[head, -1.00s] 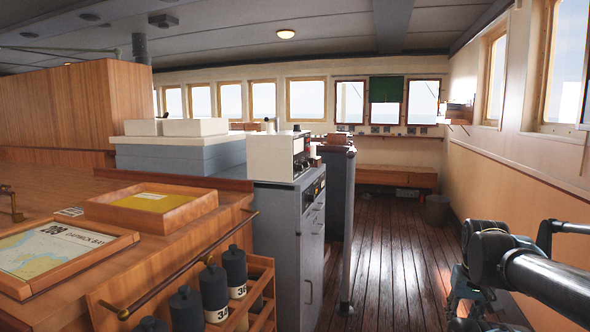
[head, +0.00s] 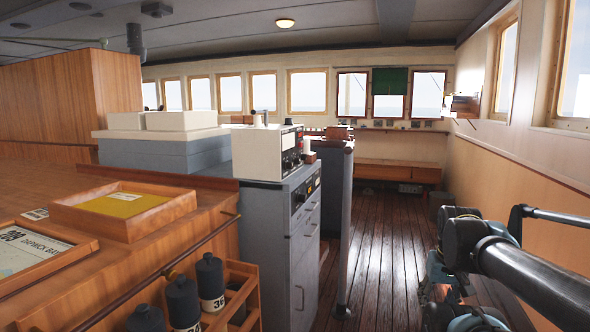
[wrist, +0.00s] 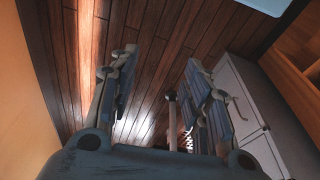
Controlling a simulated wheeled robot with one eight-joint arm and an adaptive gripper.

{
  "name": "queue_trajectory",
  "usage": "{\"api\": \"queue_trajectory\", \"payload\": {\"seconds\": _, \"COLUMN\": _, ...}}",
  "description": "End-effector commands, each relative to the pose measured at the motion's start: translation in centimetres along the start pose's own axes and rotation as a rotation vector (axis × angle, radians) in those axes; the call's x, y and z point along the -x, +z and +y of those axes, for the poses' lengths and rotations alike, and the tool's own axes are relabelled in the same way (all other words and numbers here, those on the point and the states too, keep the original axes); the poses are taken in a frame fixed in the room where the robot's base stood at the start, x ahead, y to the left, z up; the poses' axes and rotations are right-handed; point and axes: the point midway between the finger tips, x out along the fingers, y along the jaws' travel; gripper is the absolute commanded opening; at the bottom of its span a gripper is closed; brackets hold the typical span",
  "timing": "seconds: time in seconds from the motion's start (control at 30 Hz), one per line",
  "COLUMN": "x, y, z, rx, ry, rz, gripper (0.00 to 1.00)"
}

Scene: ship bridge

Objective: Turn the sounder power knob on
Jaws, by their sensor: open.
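A white instrument box (head: 268,152) stands on a grey cabinet (head: 275,215) left of centre in the head view. Its dark front panel (head: 292,150) faces right and carries small knobs; I cannot read which one is the sounder power knob. A second dark panel with small controls (head: 305,192) sits at the cabinet's top. My gripper (wrist: 160,78) is open and empty in the wrist view, with its fingers spread above the floor. It is well apart from the instrument box, and the wrist view shows no knob.
A chart table with a wooden tray (head: 122,208) and a bottle rack (head: 250,290) fills the left. A grey post (head: 345,230) stands beyond the cabinet. A bench (head: 398,172) is at the back.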

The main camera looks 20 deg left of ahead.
Motion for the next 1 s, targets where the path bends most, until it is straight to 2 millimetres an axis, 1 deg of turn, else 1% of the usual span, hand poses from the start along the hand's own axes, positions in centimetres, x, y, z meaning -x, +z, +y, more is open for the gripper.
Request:
{"api": "queue_trajectory", "payload": {"seconds": 0.07, "x": 0.3, "y": -0.6, "z": -0.8, "rx": 0.026, "ry": -0.030, "rz": 0.001, "gripper": 0.45}}
{"api": "queue_trajectory", "payload": {"seconds": 0.17, "x": 1.1, "y": -2.2, "z": -2.5, "rx": 0.088, "ry": -0.105, "rz": 0.007, "gripper": 0.45}}
{"api": "queue_trajectory", "payload": {"seconds": 0.27, "x": 2.3, "y": -4.4, "z": -5.1, "rx": 0.178, "ry": -0.212, "rz": 0.025, "gripper": 0.45}}
{"api": "queue_trajectory", "payload": {"seconds": 0.5, "x": 5.9, "y": -10.6, "z": -11.8, "rx": 0.412, "ry": -0.484, "rz": 0.124, "gripper": 0.45}}
{"api": "queue_trajectory", "payload": {"seconds": 0.57, "x": 6.8, "y": -12.2, "z": -13.4, "rx": 0.468, "ry": -0.548, "rz": 0.160, "gripper": 0.45}}
{"api": "queue_trajectory", "payload": {"seconds": 0.7, "x": 9.1, "y": -16.0, "z": -16.9, "rx": 0.592, "ry": -0.694, "rz": 0.260, "gripper": 0.45}}
{"api": "queue_trajectory", "payload": {"seconds": 0.9, "x": 12.5, "y": -21.7, "z": -21.2, "rx": 0.749, "ry": -0.883, "rz": 0.446, "gripper": 0.45}}
{"api": "queue_trajectory", "payload": {"seconds": 1.0, "x": 14.2, "y": -24.5, "z": -23.1, "rx": 0.817, "ry": -0.968, "rz": 0.556, "gripper": 0.45}}
